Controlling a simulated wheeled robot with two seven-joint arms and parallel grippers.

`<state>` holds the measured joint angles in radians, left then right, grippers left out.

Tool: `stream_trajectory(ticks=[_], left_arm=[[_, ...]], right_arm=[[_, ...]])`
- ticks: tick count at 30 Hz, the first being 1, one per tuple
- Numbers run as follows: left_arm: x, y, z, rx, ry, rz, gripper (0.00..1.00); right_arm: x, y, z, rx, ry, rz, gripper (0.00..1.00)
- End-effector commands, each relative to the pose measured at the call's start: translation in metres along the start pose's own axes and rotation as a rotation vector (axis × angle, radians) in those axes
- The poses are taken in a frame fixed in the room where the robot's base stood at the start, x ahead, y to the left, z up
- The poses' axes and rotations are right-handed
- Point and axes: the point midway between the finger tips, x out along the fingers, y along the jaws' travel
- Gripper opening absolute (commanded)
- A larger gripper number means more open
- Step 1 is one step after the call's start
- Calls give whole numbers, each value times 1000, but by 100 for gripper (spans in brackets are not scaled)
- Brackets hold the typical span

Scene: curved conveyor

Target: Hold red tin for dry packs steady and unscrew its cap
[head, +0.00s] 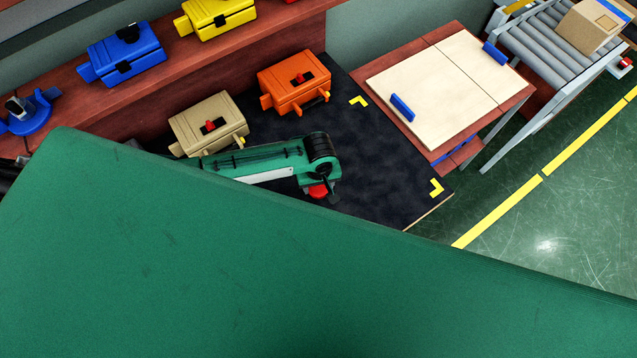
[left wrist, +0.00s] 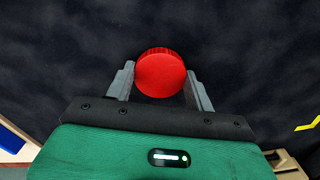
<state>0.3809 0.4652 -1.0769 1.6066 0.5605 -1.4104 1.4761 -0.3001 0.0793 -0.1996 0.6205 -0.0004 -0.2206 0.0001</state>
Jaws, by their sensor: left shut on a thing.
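The red tin (head: 318,191) stands on the dark mat, mostly hidden under my left arm's end in the head view. In the left wrist view, the red tin (left wrist: 161,74) shows from above as a round red top with a ribbed edge. My left gripper (left wrist: 160,92) has one grey finger on each side of it and is shut on it. In the head view the left gripper (head: 319,196) is small and partly hidden by its own wrist. I cannot make out the tin's cap apart from its body. My right gripper is not in view.
A tan case (head: 208,124) and an orange case (head: 294,84) stand on the dark mat (head: 385,150). Blue (head: 127,55) and yellow (head: 218,16) cases sit on the shelf. A pale board (head: 450,85) and a roller conveyor (head: 560,50) are at right. A large green surface hides the front.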

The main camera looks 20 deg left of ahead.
Motion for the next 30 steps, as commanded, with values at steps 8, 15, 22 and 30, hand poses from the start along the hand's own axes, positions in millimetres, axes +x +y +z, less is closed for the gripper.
stream_trajectory(ticks=[8,15,22,30], left_arm=[[2,0,0,1,0,2,26],[5,0,0,0,0,1,75],[5,0,0,0,0,1,76],[-15,1,-1,0,1,3,76]], right_arm=[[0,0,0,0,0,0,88],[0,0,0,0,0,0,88],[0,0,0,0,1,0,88],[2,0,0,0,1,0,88]])
